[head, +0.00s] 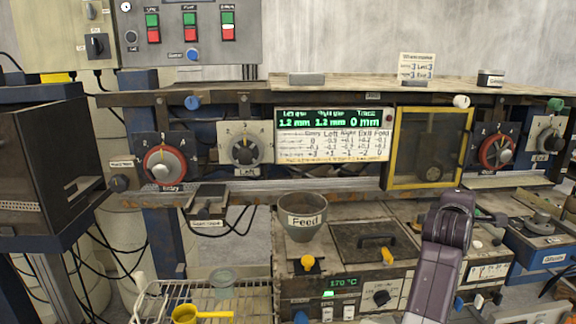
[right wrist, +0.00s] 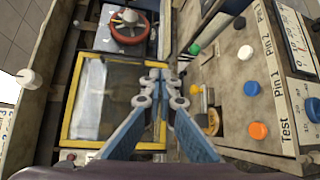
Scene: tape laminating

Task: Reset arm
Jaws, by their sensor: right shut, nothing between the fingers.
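My right arm (head: 440,255) rises from the bottom right of the head view, in front of the machine's lower counter. Its wrist is bent at the top, and its fingers cannot be made out there. In the right wrist view my right gripper (right wrist: 161,80) has its blue fingers together at the tips, with nothing held. The fingertips overlap the right side of the yellow-framed window (right wrist: 95,142) in the picture; I see no clear contact. My left gripper is not in view.
Knobs and a readout panel (head: 333,120) line the upright front. A wire rack (head: 150,305) holds a yellow scoop (head: 185,314). Coloured buttons (right wrist: 258,130) sit right of the fingers.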

